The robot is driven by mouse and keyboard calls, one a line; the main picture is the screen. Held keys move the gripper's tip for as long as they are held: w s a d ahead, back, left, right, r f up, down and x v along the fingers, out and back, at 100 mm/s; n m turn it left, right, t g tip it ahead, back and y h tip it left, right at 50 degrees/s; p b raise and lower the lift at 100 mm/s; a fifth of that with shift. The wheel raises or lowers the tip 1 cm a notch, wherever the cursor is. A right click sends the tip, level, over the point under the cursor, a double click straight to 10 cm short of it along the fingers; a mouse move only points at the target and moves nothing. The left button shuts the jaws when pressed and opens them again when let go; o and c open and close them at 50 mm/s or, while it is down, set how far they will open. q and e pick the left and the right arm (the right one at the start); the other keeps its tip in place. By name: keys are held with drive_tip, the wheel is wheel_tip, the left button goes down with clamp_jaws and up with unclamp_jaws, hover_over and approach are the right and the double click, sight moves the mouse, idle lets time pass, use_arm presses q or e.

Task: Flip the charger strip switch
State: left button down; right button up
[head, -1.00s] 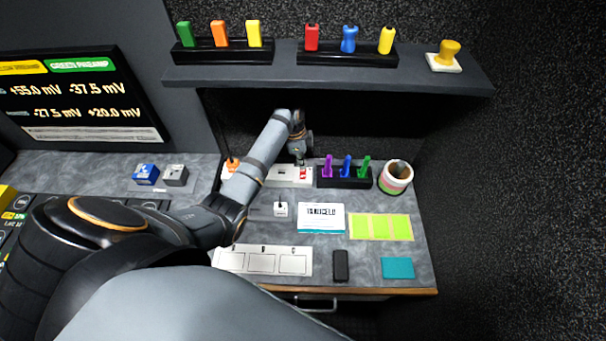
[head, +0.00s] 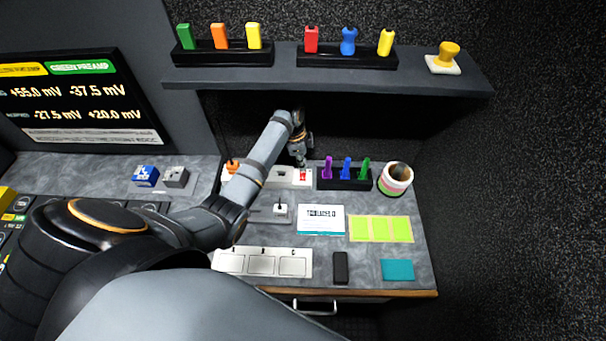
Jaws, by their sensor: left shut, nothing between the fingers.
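The charger strip (head: 284,178) is a white bar lying at the back of the grey counter, under the dark shelf. Its red switch (head: 303,175) shows near the strip's right end. My left gripper (head: 301,160) is shut and empty, pointing down with its fingertips at or just above the red switch; I cannot tell whether they touch. My left forearm covers the strip's left part. The switch's position is too small to make out. My right gripper is not in view.
A black rack (head: 344,183) with purple, blue and green pieces stands close right of the strip. A cup (head: 396,179) stands further right. The shelf (head: 330,77) overhangs the strip. An orange object (head: 232,166) is left of it.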

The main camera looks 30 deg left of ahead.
use_arm(q)
drive_tip(key=shift+s+f+b, duration=0.1)
drive_tip(key=shift+f+b, duration=0.4)
drive_tip(key=shift+f, duration=0.55)
idle(0.6)
drive_tip(key=shift+r, duration=0.1)
wheel_tip(320, 180, up, 7)
drive_tip(key=p, duration=0.8)
